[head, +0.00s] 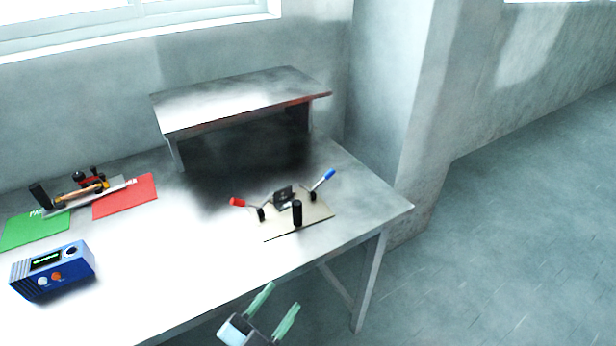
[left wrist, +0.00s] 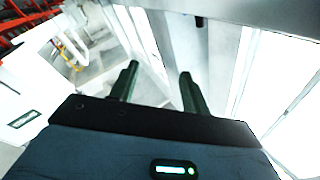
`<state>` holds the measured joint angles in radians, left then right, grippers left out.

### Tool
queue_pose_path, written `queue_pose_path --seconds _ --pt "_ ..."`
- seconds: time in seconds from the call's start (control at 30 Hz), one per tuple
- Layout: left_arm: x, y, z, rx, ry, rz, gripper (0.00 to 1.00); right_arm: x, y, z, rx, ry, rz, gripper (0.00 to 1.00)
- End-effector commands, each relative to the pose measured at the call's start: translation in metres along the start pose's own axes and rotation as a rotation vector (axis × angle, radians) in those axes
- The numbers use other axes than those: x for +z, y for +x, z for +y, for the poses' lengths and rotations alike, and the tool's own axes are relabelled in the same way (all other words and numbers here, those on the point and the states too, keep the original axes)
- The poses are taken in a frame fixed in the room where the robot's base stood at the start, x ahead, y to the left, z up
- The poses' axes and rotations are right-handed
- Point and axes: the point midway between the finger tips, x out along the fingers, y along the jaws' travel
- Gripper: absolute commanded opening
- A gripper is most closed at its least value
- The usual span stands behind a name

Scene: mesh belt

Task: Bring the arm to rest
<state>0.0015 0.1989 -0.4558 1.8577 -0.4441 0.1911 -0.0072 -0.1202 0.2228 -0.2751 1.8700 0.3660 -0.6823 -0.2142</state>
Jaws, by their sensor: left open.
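My left gripper (head: 284,295) is at the bottom of the head view, in front of the metal table's front edge and apart from the table. Its two pale green fingers are spread, with nothing between them. In the left wrist view the same fingers (left wrist: 158,70) show dark green, apart and empty. Most of my left arm is out of the head view. My right gripper is in neither view.
The metal table (head: 190,255) holds a raised shelf (head: 235,98), a clamp fixture (head: 310,212) with red and blue handles, a blue box (head: 55,270), a green mat (head: 35,232) and a red mat (head: 130,193). Open floor (head: 500,250) lies to the right.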

Motion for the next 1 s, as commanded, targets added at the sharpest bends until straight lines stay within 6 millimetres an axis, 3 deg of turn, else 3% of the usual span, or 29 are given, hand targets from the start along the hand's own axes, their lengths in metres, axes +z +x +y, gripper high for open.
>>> queue_pose_path --seconds 0.1,0.23,0.4,0.5,0.6,0.7,1.0 --pt "0.048 -0.054 0.009 -0.047 -0.167 -0.247 0.47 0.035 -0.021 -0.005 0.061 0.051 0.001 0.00" --pt "0.092 -0.124 0.026 -0.086 -0.336 -0.510 0.47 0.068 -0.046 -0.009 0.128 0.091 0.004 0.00" --pt "0.124 -0.212 0.052 -0.118 -0.514 -0.793 0.47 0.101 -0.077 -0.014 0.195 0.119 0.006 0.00" --pt "0.131 -0.250 0.064 -0.127 -0.583 -0.904 0.47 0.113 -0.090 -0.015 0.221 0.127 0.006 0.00" --pt "0.133 -0.272 0.070 -0.133 -0.624 -0.968 0.47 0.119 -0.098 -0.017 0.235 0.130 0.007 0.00" --pt "0.134 -0.282 0.074 -0.134 -0.642 -0.997 0.47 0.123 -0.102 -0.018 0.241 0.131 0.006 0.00" --pt "0.135 -0.283 0.074 -0.133 -0.642 -0.999 0.47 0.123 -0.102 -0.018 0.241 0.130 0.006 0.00"
